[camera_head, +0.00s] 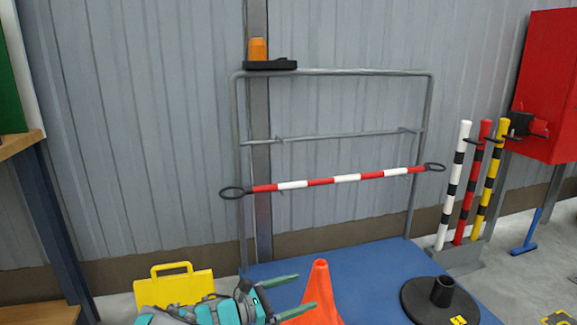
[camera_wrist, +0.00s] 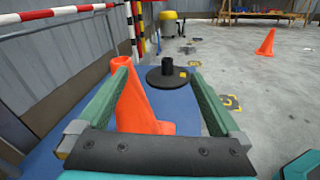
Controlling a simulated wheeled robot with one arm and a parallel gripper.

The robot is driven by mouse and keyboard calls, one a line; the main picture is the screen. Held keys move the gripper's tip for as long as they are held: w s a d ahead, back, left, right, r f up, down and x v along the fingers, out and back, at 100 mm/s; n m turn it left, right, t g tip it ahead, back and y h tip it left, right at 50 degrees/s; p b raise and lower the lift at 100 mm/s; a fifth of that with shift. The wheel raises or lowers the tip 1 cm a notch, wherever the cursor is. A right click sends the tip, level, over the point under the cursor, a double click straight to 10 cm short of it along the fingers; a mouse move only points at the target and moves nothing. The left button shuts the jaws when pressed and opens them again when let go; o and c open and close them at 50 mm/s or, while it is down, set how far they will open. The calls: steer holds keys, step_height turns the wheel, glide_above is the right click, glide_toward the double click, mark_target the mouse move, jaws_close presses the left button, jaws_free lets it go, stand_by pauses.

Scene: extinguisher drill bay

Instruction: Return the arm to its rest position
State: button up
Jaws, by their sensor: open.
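My gripper (camera_head: 293,293) shows at the bottom of the head view, low over the blue mat, with its two green fingers apart and nothing between them in grip. In the wrist view my gripper (camera_wrist: 163,85) also shows open, its fingers reaching forward on either side. An orange cone (camera_head: 320,295) stands close by the fingertips in the head view. In the wrist view the cone (camera_wrist: 135,100) appears beyond the gripper's palm, beside the left finger; I cannot tell whether they touch. Most of my arm is out of view.
A black round base (camera_head: 425,305) with a short tube stands on the blue mat (camera_head: 350,256). A grey rail frame (camera_head: 430,120) holds a red-white bar (camera_head: 347,178). A yellow case (camera_head: 175,288) is at left, striped posts (camera_head: 470,185) at right. Open floor (camera_wrist: 255,75) lies right in the wrist view.

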steer(key=s+d+r+m+g, duration=0.3)
steer(key=d+m, duration=0.1)
steer(key=d, duration=0.3)
steer(key=s+d+r+m+g, duration=0.4)
steer(key=d, duration=0.4)
steer(key=s+d+r+m+g+y, duration=0.1)
steer(key=s+d+m+g+y, duration=0.2)
steer(key=s+d+m+y, duration=0.55)
steer(key=s+a+f+m+y, duration=0.1)
steer(key=s+a, duration=0.4)
steer(key=s, duration=0.6)
steer(key=s+a+f+m+y+p, duration=0.1)
steer(key=s+a+m+y, duration=0.3)
steer(key=s, duration=0.7)
steer(key=shift+a+f+y, duration=0.15)
steer(key=shift+a+y, duration=0.65)
steer(key=shift+y, duration=0.25)
